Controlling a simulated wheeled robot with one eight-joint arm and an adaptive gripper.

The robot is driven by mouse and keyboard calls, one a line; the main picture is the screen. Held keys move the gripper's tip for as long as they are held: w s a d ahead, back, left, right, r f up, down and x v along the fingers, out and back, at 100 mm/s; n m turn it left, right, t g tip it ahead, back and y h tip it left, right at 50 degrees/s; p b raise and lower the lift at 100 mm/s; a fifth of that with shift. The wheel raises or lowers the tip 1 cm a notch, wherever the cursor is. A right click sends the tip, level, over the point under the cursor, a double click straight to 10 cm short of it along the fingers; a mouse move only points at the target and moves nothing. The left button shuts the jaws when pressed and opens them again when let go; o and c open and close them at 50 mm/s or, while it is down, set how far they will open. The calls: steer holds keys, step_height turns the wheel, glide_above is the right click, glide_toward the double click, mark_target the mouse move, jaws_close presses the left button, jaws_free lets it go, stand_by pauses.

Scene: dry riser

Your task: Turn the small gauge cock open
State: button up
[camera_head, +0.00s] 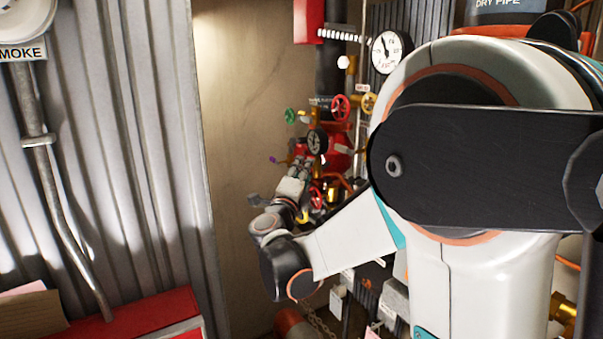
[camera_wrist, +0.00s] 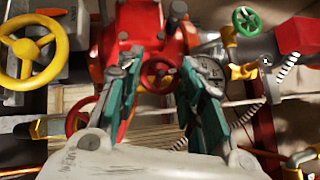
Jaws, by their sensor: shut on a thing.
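In the wrist view my gripper (camera_wrist: 160,72) has its two teal-padded fingers spread around a small red handwheel (camera_wrist: 159,74) with a bronze hub, in front of a red valve body (camera_wrist: 143,22). A round dial gauge (camera_wrist: 211,70) sits just right of the right finger. I cannot tell for sure whether this wheel is the gauge cock. In the head view my gripper (camera_head: 299,168) is small and reaches into the valve cluster below the dark-rimmed gauge (camera_head: 317,141).
The wrist view shows a large yellow handwheel (camera_wrist: 27,52) at left, a red wheel (camera_wrist: 80,115) near the left finger, and a green wheel (camera_wrist: 247,21) at upper right. In the head view a larger gauge (camera_head: 390,51) hangs above. A red box (camera_head: 125,318) stands at lower left.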

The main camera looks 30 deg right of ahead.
steer(key=shift+n+g+y, duration=0.3)
steer(key=shift+n, duration=0.1)
steer(key=o, duration=1.1)
steer(key=shift+c, duration=0.2)
